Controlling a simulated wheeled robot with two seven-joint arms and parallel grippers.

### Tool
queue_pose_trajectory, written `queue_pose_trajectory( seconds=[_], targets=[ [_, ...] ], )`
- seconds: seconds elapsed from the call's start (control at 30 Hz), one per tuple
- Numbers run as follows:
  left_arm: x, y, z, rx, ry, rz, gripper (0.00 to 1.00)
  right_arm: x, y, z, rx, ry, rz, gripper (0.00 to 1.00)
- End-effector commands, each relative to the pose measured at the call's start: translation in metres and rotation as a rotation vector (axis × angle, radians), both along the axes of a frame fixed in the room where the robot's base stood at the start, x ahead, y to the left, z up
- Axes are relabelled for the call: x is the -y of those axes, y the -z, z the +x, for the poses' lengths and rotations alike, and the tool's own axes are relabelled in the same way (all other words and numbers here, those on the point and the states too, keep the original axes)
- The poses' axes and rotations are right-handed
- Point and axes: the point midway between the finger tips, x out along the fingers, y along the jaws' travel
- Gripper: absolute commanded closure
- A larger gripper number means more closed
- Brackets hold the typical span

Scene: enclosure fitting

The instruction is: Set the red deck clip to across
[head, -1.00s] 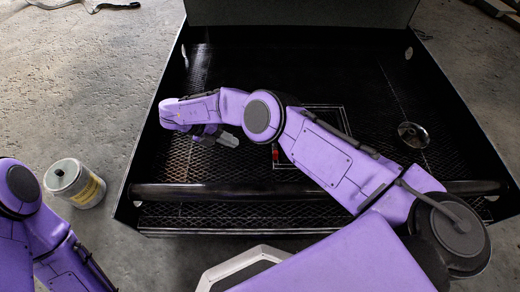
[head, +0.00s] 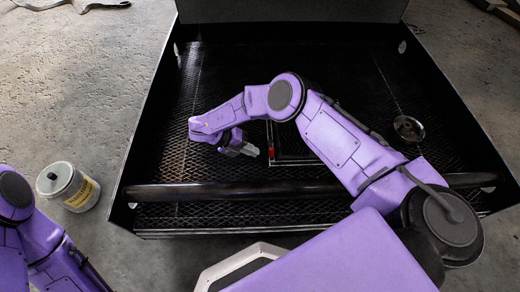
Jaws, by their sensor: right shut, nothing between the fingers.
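The red deck clip (head: 270,152) shows as a small red piece on the dark mesh deck (head: 235,215), at the left side of a pale outlined rectangle. My right arm passes over and beyond it and hides part of that area. My right gripper (head: 252,151) is shut and empty, its fingertips just left of the red clip. I cannot tell whether they touch it. The clip is too small to read its setting. My left arm shows at the lower left, but its gripper is out of view.
A dark bar (head: 225,192) runs across the near part of the black enclosure. A round metal fitting (head: 408,128) sits on the deck at the right. A pale can (head: 68,186) with a yellow label stands on the concrete floor, left of the enclosure. The deck's left side is clear.

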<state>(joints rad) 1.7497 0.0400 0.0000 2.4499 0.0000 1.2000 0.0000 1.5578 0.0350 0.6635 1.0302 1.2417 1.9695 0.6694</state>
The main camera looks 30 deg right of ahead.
Motion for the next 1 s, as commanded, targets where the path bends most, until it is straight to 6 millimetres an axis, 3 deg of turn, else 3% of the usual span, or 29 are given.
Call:
queue_pose_trajectory(
  seconds=[0.1, 0.27, 1.0],
  targets=[
    [0.000, -0.002, 0.000, 0.000, 0.000, 0.000, 0.51, 0.018, -0.003, -0.007, 0.003, 0.002, 0.001, 1.00],
    [0.000, -0.001, 0.000, 0.000, 0.000, 0.000, 0.51, 0.028, -0.003, -0.011, 0.004, 0.002, 0.000, 1.00],
    [0.000, -0.013, 0.000, 0.000, 0.000, 0.000, 0.51, 0.031, -0.004, -0.017, 0.002, -0.073, -0.001, 1.00]
  ],
)
